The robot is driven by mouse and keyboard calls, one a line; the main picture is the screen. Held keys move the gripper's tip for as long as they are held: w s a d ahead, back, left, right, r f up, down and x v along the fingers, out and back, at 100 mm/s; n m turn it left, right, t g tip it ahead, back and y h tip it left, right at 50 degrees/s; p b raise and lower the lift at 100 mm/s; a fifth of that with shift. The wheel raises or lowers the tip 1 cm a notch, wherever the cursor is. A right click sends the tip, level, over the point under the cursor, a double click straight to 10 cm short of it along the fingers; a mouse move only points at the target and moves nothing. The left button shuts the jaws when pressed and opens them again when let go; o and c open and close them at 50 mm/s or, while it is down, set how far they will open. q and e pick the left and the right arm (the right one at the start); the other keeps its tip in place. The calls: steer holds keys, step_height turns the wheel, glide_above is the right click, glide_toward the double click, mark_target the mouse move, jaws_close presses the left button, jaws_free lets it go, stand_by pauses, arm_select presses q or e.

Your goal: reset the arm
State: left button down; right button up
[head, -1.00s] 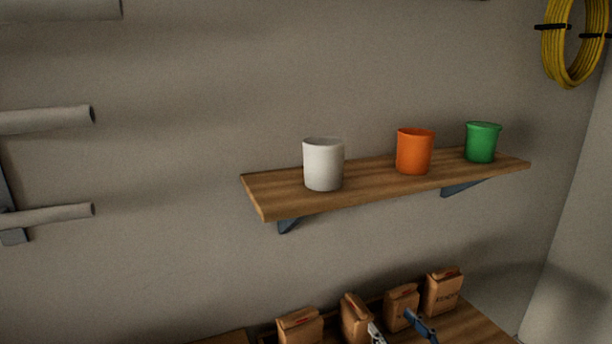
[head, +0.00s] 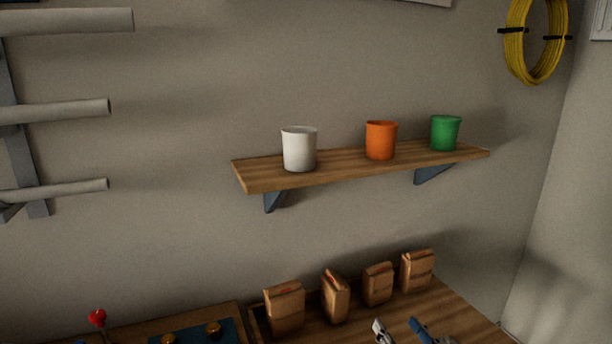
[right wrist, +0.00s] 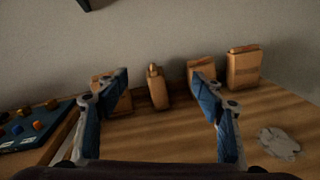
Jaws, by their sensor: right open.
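My right gripper (head: 400,331) shows only by its two fingertips at the bottom edge of the head view, in front of the paper bags. In the right wrist view the right gripper (right wrist: 158,85) is open, its two blue-and-grey fingers wide apart with nothing held between them. A brown paper bag (right wrist: 158,88) shows in the gap, beyond the fingers. The left finger covers part of another bag. My left gripper is not in view.
A wall shelf (head: 340,172) carries a white cup (head: 299,150), an orange cup (head: 381,141) and a green cup (head: 445,133). Several paper bags (head: 284,306) stand along the back of the wooden bench (head: 455,310). A blue tray (right wrist: 38,128) with fittings lies at left.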

steer(key=s+d+f+m+g+h, duration=0.25)
steer(key=s+f+m, duration=0.4)
steer(key=m, duration=0.55)
steer(key=s+d+f+m+g+h, duration=0.2)
steer(key=s+f+m+g+h, duration=0.35)
steer(key=m, duration=0.55)
steer(key=s+a+f+m+g+y, duration=0.25)
steer(key=s+m, duration=0.35)
steer(key=s, duration=0.4)
steer(key=s+a+f+m+g+y, duration=0.1)
steer(key=s+a+f+m+g, duration=0.3)
steer(key=s, duration=0.6)
step_height(320, 180, down, 31)
steer(key=s+d+m+b, duration=0.1)
steer(key=s+d+b, duration=0.15)
steer(key=b, duration=0.25)
arm_select(q)
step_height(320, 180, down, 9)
steer(key=b, duration=0.4)
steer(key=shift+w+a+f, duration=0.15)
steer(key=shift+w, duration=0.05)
arm_select(e)
steer(key=s+d+f+g, duration=0.1)
steer(key=s+d+f, duration=0.1)
steer(key=s+f, duration=1.5)
step_height(320, 180, down, 3)
steer(key=shift+d+r+h, duration=0.1)
steer(key=shift+d+h, duration=0.2)
steer(key=shift+h, duration=0.05)
